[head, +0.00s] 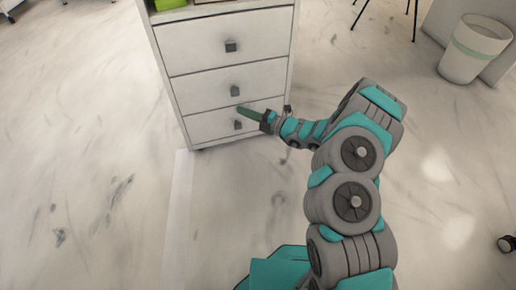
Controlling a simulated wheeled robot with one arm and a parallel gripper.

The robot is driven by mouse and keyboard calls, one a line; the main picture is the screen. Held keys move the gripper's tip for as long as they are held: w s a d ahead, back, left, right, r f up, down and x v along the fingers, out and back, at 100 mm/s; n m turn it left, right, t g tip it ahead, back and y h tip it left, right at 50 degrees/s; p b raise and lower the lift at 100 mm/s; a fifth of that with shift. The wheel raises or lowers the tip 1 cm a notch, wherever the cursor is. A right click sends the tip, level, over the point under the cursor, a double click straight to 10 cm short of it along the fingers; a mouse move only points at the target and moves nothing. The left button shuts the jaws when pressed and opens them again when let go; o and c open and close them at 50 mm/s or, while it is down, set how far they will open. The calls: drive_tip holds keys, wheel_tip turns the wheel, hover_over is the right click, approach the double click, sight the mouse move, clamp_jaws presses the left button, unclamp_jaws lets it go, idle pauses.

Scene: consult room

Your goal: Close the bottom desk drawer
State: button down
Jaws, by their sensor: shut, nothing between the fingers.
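The white desk drawer unit (217,72) stands at the top centre of the head view, with three drawer fronts stacked one above another. The bottom drawer (207,127) is the lowest front and has a small dark square knob (238,125). Its front looks about flush with the fronts above; I cannot tell if a small gap is left. My gripper (243,110) is shut and empty. Its green fingers point left, in front of the bottom drawer near its top edge, just above the knob. I cannot tell whether they touch the front. The gripper and wrist hide the drawer's right part.
The middle drawer (195,92) and top drawer (200,45) look shut. A green item (168,4) lies on top of the unit. A white bin (472,55) with a green band stands at the upper right. Thin dark legs show at the top. The marble floor on the left is clear.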

drive_tip(key=shift+w+r, duration=0.1)
drive_tip(key=shift+w, duration=0.2)
drive_tip(key=s+d+p, duration=0.2)
drive_tip(key=s+d, duration=0.6)
drive_tip(key=d, duration=0.2)
drive_tip(key=shift+s+d+p, duration=0.25)
drive_tip(key=shift+d+p, duration=0.05)
drive_tip(key=shift+p, duration=0.1)
